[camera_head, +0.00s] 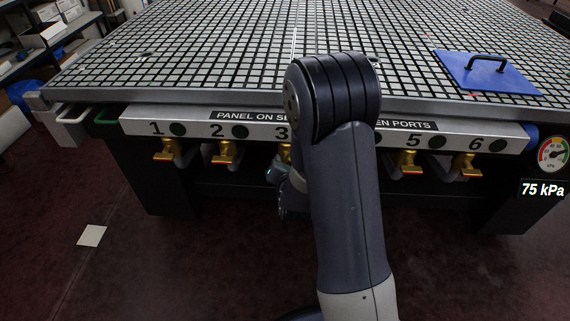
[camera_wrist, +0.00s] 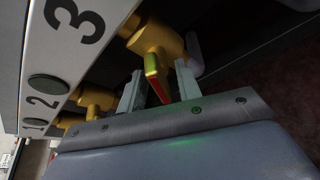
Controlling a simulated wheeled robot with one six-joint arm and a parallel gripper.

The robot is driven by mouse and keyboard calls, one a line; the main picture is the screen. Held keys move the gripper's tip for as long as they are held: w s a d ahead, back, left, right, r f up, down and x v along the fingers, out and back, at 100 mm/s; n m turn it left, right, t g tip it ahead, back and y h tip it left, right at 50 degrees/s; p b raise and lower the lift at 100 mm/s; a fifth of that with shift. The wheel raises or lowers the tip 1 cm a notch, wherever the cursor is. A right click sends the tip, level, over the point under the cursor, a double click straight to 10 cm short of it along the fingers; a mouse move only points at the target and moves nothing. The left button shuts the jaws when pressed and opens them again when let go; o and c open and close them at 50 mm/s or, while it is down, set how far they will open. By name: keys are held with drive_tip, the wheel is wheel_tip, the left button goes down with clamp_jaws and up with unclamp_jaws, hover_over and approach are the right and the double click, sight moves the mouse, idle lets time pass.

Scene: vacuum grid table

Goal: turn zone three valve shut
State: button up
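The zone three valve is a yellow brass body (camera_wrist: 152,42) below the number 3 on the panel, seen in the wrist view. Its handle (camera_wrist: 157,82), red with a yellow-green edge, points toward my gripper. My gripper (camera_wrist: 158,84) is open, with one finger on each side of the handle. A gap shows on the right side of the handle; contact on the left side cannot be told. In the head view only a sliver of the zone three valve (camera_head: 285,152) shows, because my arm covers most of it and my gripper.
Valves one (camera_head: 167,151), two (camera_head: 226,152), five (camera_head: 409,161) and six (camera_head: 467,165) hang under the same panel. The grid table (camera_head: 200,60) edge overhangs them. A blue plate with a black handle (camera_head: 487,76) lies on top. The gauge (camera_head: 552,154) reads 75 kPa.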

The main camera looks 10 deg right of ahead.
clamp_jaws()
drive_tip(key=shift+f+b, duration=0.1)
drive_tip(key=shift+b, duration=0.3)
drive_tip(key=m+b, duration=0.1)
drive_tip(key=b, duration=0.1)
drive_tip(key=m+t+y+b, duration=0.1)
drive_tip(key=b, duration=0.1)
drive_tip(key=shift+f, duration=0.25)
drive_tip(key=m+t+y+b, duration=0.1)
drive_tip(key=m+b, duration=0.1)
drive_tip(key=b, duration=0.4)
drive_tip(key=shift+f+m, duration=0.1)
drive_tip(key=shift+m, duration=0.2)
drive_tip(key=m+t+y+b, duration=0.1)
drive_tip(key=m+b, duration=0.1)
drive_tip(key=b, duration=0.4)
drive_tip(key=shift+m, duration=0.4)
drive_tip(key=m+b, duration=0.1)
drive_tip(key=m+t+b, duration=0.1)
drive_tip(key=b, duration=0.1)
drive_tip(key=shift+r+b, duration=0.3)
drive_tip(key=shift+r, duration=0.1)
